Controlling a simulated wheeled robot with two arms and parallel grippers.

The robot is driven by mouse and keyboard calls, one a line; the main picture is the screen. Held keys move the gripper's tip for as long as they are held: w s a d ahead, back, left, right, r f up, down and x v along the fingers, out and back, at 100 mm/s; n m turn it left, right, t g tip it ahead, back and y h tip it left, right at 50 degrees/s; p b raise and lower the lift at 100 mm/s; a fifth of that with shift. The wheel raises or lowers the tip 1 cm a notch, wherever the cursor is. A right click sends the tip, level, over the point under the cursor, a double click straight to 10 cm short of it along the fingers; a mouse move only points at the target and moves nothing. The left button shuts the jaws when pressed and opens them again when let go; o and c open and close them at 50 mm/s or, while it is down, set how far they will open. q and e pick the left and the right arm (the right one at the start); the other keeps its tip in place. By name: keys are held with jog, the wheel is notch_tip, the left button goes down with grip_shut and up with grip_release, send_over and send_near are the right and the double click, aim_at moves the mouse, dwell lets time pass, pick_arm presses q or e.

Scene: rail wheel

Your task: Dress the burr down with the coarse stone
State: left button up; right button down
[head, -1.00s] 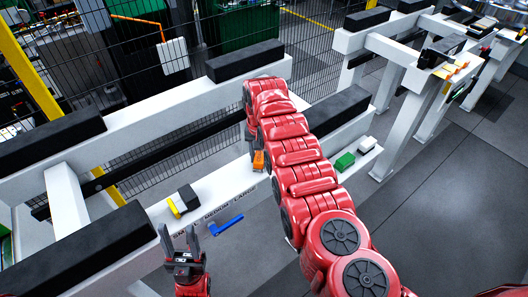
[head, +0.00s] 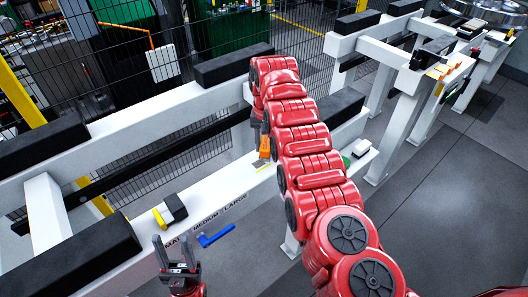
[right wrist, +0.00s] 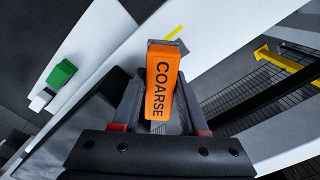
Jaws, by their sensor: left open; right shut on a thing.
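The coarse stone, an orange block lettered COARSE (right wrist: 160,88) with a grey end, fills the middle of the right wrist view. My right gripper (right wrist: 158,100) is shut on it, with one finger on each side. In the head view the stone (head: 264,147) shows beside my red right arm, seemingly just above the white ledge; the gripper is mostly hidden there. My left gripper (head: 177,252) is open and empty at the lower left, in front of the ledge. I cannot make out the burr in either view.
A green block (right wrist: 62,73) and a white block (head: 361,147) sit past my right arm. Black pads (head: 232,65) top the rails.

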aim_at(266, 142)
jog(key=shift+r, duration=0.5)
jog(key=shift+w+d+r, duration=0.1)
jog(key=shift+w+r, duration=0.05)
jog(key=shift+r, duration=1.5)
jog(key=shift+f, duration=0.1)
